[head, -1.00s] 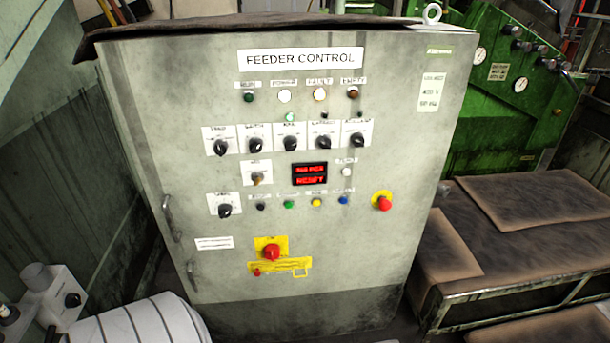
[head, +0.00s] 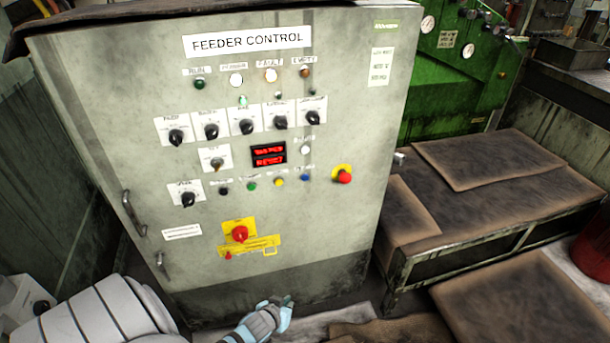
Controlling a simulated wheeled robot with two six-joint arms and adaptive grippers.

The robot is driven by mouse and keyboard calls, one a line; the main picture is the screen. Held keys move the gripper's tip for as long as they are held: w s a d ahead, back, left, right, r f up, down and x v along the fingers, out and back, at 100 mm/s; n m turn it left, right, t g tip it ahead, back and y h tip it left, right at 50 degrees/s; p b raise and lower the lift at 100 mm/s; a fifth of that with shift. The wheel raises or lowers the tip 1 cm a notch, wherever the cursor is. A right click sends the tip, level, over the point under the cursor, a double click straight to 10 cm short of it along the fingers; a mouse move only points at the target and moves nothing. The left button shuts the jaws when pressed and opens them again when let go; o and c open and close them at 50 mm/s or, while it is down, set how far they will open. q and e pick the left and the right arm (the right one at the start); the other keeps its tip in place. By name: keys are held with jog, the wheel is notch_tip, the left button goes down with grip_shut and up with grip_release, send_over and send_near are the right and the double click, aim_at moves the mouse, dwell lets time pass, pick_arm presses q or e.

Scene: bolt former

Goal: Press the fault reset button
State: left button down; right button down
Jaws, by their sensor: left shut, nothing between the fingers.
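The grey cabinet (head: 90,90) labelled "FEEDER CONTROL" fills the middle of the head view. Its lower button row holds a black button (head: 224,191), a green button (head: 251,186), a yellow button (head: 278,182) and a blue button (head: 305,177). Their labels are too blurred to read, so I cannot tell for sure which is fault reset. A white button (head: 305,150) sits above the blue one. The lamp under "FAULT" (head: 271,75) looks pale and bright. My left gripper (head: 286,301) is shut and empty, low in front of the cabinet's base, well below the buttons. My right gripper is out of view.
A red display (head: 268,155) is lit among several black rotary knobs. A red emergency stop (head: 344,177) is right of the button row; a red switch on a yellow plate (head: 240,233) is below. A low bench (head: 450,237) stands right, a green machine (head: 455,95) behind.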

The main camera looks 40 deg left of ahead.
aim_at(305, 178)
pick_arm(q)
jog(key=w+r+n+t, duration=0.1)
jog(key=w+r+t, duration=0.1)
jog(key=w+r, duration=0.3)
jog(key=w+a+r+n+t+p, duration=0.1)
jog(key=w+r, duration=0.4)
jog(key=r, duration=0.7)
jog(key=w+a+r+n+t+p, duration=0.1)
jog(key=w+r+t, duration=0.2)
jog(key=w+r, duration=0.2)
notch_tip(305, 178, up, 4)
jog(key=shift+w+f+n+y, duration=0.1)
jog(key=shift+w+n+y, duration=0.2)
jog(key=shift+w+n, duration=0.1)
jog(key=shift+w+a+b, duration=0.8)
jog(key=shift+w+a, duration=0.05)
jog(key=shift+a, duration=0.35)
jog(key=shift+w+a+b, duration=0.8)
jog(key=shift+a+b, duration=0.05)
jog(key=shift+a, duration=0.4)
jog(key=shift+w+a+b, duration=0.8)
jog(key=shift+w+a, duration=0.05)
jog(key=shift+a, duration=0.35)
